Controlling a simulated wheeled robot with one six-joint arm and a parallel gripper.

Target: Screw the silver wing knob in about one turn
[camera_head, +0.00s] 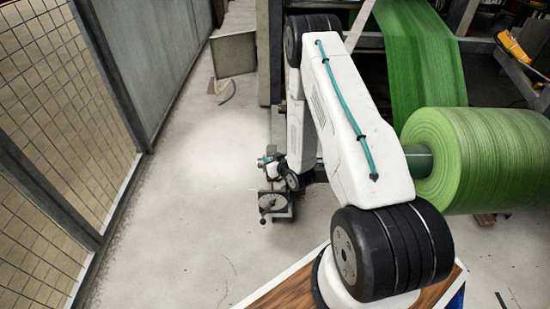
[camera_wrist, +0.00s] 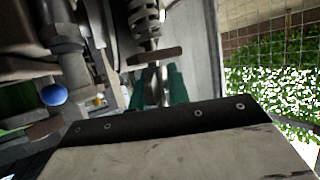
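In the wrist view, the two teal fingers of my gripper (camera_wrist: 157,88) stand apart, one on each side of a narrow silver piece (camera_wrist: 156,76). This piece looks like the wing knob, below a brown bar and a coiled spring. The picture is too dark and small to show whether the fingers touch it. The knob cannot be made out there.
A blue ball handle (camera_wrist: 53,94) hangs on the left in the wrist view. In the head view, a large green roll (camera_head: 480,155) stands right of my arm, and a mesh fence (camera_head: 60,110) runs along the left. The pale floor (camera_head: 190,200) between is clear.

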